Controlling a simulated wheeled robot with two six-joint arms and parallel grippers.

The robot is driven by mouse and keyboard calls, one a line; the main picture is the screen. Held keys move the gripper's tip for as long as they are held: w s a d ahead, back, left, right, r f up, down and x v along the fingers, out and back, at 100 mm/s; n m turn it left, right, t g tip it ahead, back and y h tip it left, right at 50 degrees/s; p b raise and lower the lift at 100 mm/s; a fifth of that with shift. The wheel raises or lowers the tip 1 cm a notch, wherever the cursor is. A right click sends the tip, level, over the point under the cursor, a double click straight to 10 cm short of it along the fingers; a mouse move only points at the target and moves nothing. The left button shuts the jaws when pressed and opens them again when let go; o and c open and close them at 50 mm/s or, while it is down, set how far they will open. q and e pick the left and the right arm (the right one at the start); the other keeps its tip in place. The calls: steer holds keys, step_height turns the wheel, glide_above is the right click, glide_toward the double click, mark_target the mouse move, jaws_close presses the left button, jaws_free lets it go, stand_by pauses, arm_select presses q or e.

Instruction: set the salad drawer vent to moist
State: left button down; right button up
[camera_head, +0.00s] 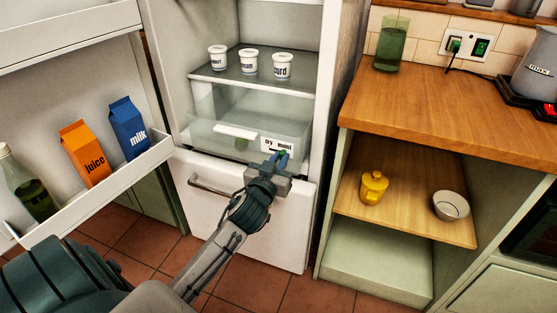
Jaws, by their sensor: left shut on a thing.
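The fridge stands open, with the clear salad drawer (208,139) in its lower part. A white label (270,145) on the drawer front reads "dry" on the left and "moist" on the right. My left gripper (279,157) is at the lower right of the drawer front, just below the word "moist". It is shut on the vent slider, which its fingers mostly hide. I cannot tell the slider's exact setting. A pale drawer handle (236,132) lies left of the label. My right gripper is out of view.
The open fridge door (95,190) on the left holds an orange juice carton (85,155), a blue milk carton (129,128) and a bottle (27,187). Several white tubs stand on the shelf above the drawer. A wooden counter (440,100) stands close on the right.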

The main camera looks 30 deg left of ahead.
arm_select(q)
steer(key=c, duration=1.6)
jaws_free()
steer(key=shift+d, duration=0.2)
steer(key=shift+o, duration=0.8)
steer(key=shift+w+d, duration=0.15)
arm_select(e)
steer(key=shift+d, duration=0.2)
